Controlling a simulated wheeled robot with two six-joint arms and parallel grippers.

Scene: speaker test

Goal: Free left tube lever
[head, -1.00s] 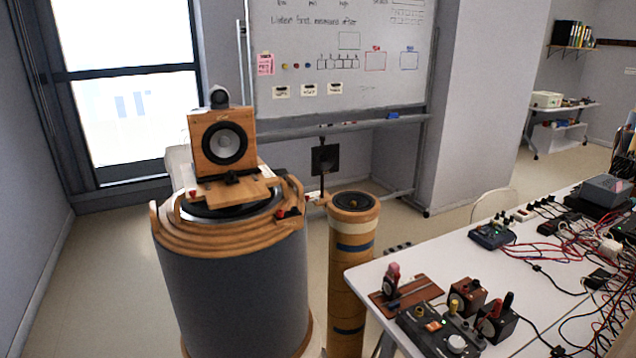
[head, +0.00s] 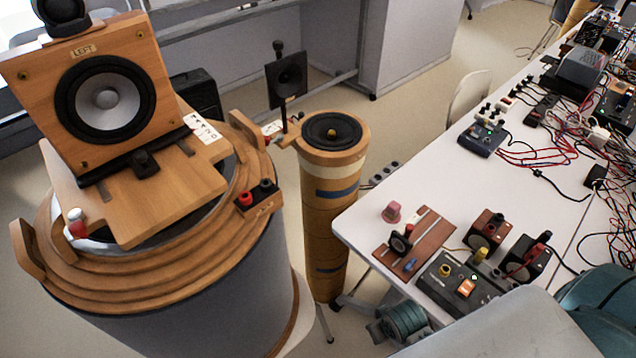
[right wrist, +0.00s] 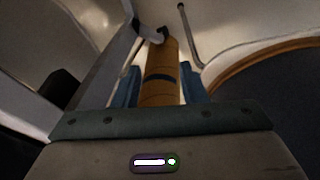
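The speaker marked LEFT (head: 105,95) stands on a wooden plate on top of the wide grey drum (head: 190,320), in the head view. A small red and white lever-like part (head: 76,222) sits at the plate's left edge; I cannot tell whether it is latched. A black clamp-like part (head: 145,163) is at the speaker's foot. A narrow tan tube (head: 330,215) with blue bands stands to the right; a tan tube (right wrist: 160,75) also shows in the right wrist view, beyond my right gripper (right wrist: 160,88). Its blue fingers are apart, apparently empty. My left gripper is not seen.
A white table (head: 370,225) on the right holds a brown board (head: 425,238), a black switch box (head: 460,285), small speakers and tangled cables. A red and black terminal block (head: 257,195) is on the drum's right rim. Floor shows between drum and chair (head: 470,95).

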